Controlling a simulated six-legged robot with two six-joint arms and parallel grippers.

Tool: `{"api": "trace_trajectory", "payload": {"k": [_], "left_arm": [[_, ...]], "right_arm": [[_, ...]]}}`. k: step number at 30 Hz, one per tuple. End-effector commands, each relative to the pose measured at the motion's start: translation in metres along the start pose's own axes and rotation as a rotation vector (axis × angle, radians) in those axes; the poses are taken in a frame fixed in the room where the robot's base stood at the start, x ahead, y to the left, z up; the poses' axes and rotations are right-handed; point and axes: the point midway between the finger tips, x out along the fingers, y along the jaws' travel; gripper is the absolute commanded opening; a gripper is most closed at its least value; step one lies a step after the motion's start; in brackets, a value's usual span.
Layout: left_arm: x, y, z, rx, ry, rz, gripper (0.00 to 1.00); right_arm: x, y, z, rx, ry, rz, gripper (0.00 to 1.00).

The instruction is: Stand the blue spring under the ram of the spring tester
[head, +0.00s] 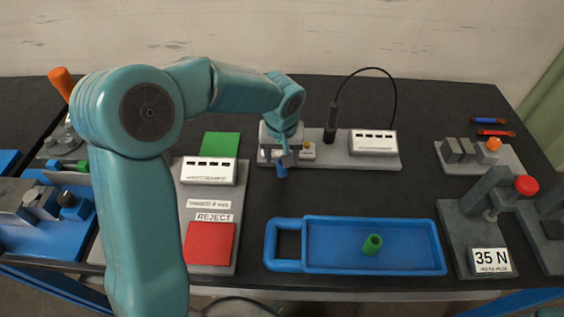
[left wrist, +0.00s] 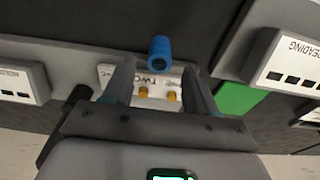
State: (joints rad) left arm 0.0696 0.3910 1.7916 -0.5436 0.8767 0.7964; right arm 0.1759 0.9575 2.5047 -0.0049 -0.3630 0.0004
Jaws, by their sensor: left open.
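The blue spring (head: 281,171) is a small blue cylinder at the front edge of a grey fixture, just below my left gripper (head: 286,157). In the left wrist view the blue spring (left wrist: 159,52) lies just beyond and between the open fingertips of my left gripper (left wrist: 158,70), with gaps on both sides. I cannot tell how it is supported. A grey stand with a red knob and a "35 N" label, which looks like the spring tester (head: 478,231), is at the right. Its ram is hard to make out. My right gripper is not in view.
A blue tray (head: 318,265) holding a green cylinder (head: 372,245) lies at the front middle. A grey fixture with a white display box (head: 373,143) stands behind. Left are a green pad (head: 220,144) and a red reject pad (head: 209,243). The table between fixture and tray is clear.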

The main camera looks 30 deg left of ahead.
Motion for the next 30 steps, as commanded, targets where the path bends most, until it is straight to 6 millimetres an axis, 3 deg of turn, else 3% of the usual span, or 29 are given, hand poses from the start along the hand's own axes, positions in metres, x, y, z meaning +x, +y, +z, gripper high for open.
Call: {"api": "trace_trajectory", "payload": {"k": [6,15,21,26,30], "left_arm": [[-0.048,0.001,0.0,0.001,0.003,0.002,0.57],[-0.077,-0.007,0.005,0.028,-0.048,-0.029,0.62],[-0.107,-0.01,-0.008,0.022,-0.138,-0.028,0.62],[-0.111,-0.004,-0.02,0.0,-0.138,0.002,0.62],[-0.091,-0.003,-0.018,0.001,-0.143,-0.002,0.62]], "right_arm": [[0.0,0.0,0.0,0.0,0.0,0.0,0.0],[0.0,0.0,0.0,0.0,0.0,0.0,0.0],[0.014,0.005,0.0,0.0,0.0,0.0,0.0],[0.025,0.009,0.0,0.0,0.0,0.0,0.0],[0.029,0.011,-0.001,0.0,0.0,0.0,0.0]]}}
